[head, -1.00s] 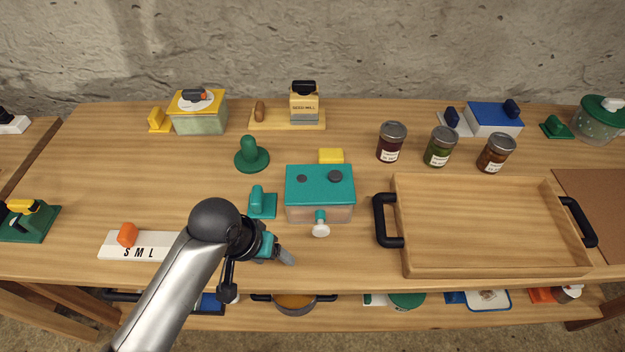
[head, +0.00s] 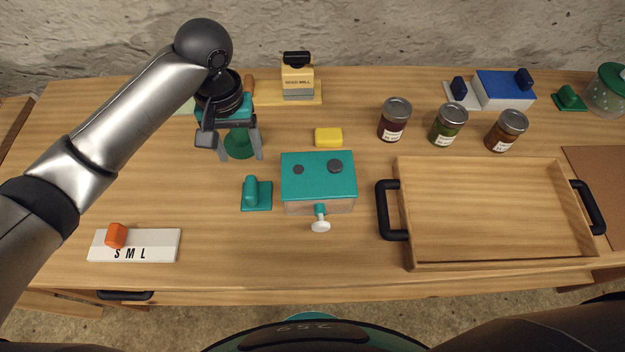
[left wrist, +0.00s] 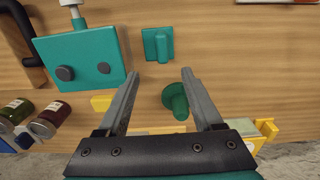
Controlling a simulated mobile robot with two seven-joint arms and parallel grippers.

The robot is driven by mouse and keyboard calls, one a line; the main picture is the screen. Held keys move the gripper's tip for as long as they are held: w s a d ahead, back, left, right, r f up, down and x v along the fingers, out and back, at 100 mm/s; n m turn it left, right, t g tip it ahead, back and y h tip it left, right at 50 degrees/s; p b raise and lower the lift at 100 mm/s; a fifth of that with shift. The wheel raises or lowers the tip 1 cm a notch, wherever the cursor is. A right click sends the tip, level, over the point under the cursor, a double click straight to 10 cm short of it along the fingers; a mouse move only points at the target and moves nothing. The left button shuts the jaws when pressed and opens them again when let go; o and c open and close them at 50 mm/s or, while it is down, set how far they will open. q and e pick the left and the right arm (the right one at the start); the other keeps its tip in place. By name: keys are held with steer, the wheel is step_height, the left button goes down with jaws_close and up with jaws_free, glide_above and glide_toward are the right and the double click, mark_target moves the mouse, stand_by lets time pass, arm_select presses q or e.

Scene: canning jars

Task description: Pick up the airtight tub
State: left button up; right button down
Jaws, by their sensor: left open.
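The tub also shows at the upper left of the left wrist view (left wrist: 85,58). My left gripper (head: 241,155) is open, fingers pointing down, behind and left of the tub. A green knobbed piece (head: 238,143) shows between its fingers, partly hidden; the wrist view shows it there too (left wrist: 176,102). Contact cannot be told. My right gripper is not in view.
A teal block on a plate (head: 256,194) stands left of the tub, a yellow block (head: 328,137) behind it. A wooden tray (head: 495,264) and several jars (head: 394,119) are to the right. A seed mill (head: 297,80) stands behind.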

arm_select(q)
steer(key=b, duration=0.1)
glide_above(249, 186)
steer(key=f, duration=0.7)
steer(key=shift+w+d, duration=0.2)
steer(key=shift+d, duration=0.1)
steer(key=f, duration=0.4)
steer(key=shift+s+a+b, duration=0.2)
steer(key=shift+a+b, duration=0.1)
steer(key=shift+b, duration=0.05)
steer(key=shift+f, duration=0.65)
steer(key=shift+c, duration=0.3)
jaws_close()
steer(key=shift+r, duration=0.1)
